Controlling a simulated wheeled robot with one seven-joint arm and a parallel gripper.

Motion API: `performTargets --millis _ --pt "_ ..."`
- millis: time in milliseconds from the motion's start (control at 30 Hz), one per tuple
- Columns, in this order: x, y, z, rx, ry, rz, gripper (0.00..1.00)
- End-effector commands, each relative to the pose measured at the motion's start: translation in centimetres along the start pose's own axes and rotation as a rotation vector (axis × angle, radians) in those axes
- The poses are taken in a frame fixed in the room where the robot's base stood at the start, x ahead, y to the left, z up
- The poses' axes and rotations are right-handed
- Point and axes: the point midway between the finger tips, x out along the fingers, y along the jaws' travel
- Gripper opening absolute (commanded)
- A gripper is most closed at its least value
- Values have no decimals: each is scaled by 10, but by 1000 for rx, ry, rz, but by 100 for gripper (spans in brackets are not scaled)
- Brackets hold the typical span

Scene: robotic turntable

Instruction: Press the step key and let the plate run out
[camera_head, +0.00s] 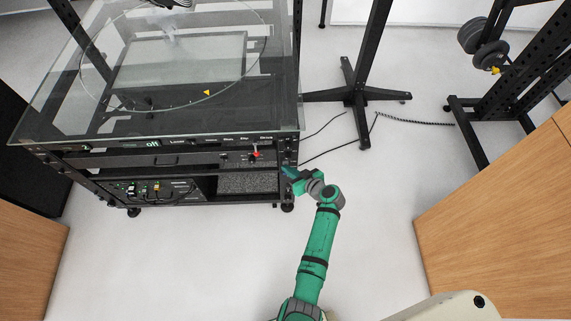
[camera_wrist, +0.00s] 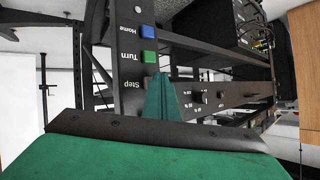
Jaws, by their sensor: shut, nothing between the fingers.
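The turntable has a round glass plate (camera_head: 100,95) on its top, with a yellow triangle marker (camera_head: 207,93) near the rim. My gripper (camera_head: 288,172) is shut and empty at the cabinet's right front corner. In the wrist view its fingertips (camera_wrist: 161,77) are in front of the spot beside "Step", hiding the step key. I cannot tell whether they touch it.
The front panel has a small display reading "off" (camera_head: 153,145) and a red-tipped lever (camera_head: 255,154). Black stands (camera_head: 358,98) are behind on the right. A wooden cabinet (camera_head: 500,215) is at right and another (camera_head: 30,255) at left. The floor between is clear.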

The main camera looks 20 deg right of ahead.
Motion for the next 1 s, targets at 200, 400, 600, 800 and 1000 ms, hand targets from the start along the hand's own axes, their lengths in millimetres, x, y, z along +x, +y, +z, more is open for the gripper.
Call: performTargets --millis 200,400,600,800,1000 --pt "1 2 -2 0 1 1 0" --pt "2 2 -2 0 0 1 0" --pt "3 1 -2 -1 1 0 0" --pt "0 -2 0 -2 1 -1 0" --pt "-8 -7 5 -1 0 -2 0"
